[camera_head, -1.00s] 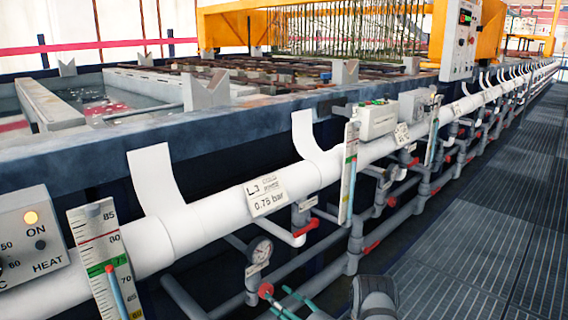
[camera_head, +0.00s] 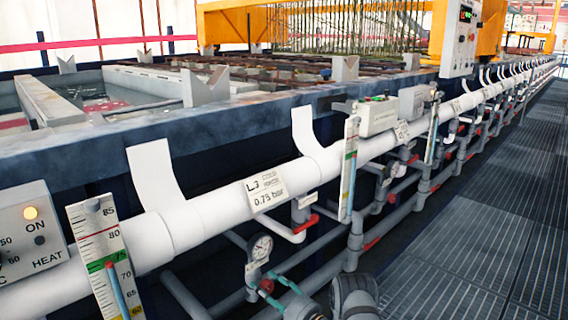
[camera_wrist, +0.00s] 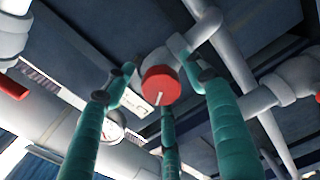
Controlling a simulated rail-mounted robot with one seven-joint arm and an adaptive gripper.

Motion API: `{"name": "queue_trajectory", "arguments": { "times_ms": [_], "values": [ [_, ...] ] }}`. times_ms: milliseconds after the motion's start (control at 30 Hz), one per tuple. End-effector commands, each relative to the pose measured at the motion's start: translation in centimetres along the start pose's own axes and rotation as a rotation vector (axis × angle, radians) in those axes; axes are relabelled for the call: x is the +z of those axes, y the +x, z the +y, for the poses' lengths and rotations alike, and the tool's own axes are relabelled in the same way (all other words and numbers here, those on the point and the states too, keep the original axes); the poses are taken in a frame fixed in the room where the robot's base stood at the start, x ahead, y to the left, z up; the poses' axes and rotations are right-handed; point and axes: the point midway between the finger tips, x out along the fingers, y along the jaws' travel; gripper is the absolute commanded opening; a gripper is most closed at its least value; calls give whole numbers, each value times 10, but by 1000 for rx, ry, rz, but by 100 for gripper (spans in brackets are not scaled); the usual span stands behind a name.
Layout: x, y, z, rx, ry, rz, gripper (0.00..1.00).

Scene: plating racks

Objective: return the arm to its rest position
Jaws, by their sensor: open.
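My gripper (camera_wrist: 152,66) has teal fingers spread apart in the wrist view. It is open and holds nothing. A red round knob (camera_wrist: 161,85) shows between and beyond the fingers; I cannot tell whether any finger touches it. In the head view my gripper (camera_head: 277,289) is low in the picture, beside the red knob (camera_head: 266,286) under the pressure gauge (camera_head: 260,247). Parts of my arm (camera_head: 355,297) show at the bottom edge.
A long white pipe (camera_head: 210,218) with a label plate (camera_head: 266,190) runs along the tank edge (camera_head: 155,128). Grey pipes with red handles (camera_head: 307,224) lie below it. The gauge also shows in the wrist view (camera_wrist: 113,130). The grated walkway (camera_head: 480,235) at right is clear.

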Motion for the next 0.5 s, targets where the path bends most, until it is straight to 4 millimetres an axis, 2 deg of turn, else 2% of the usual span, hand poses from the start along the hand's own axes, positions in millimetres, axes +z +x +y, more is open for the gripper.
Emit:
{"name": "queue_trajectory", "arguments": {
  "times_ms": [500],
  "values": [
    [-2,0,-3,2,-692,4,55]
  ]
}}
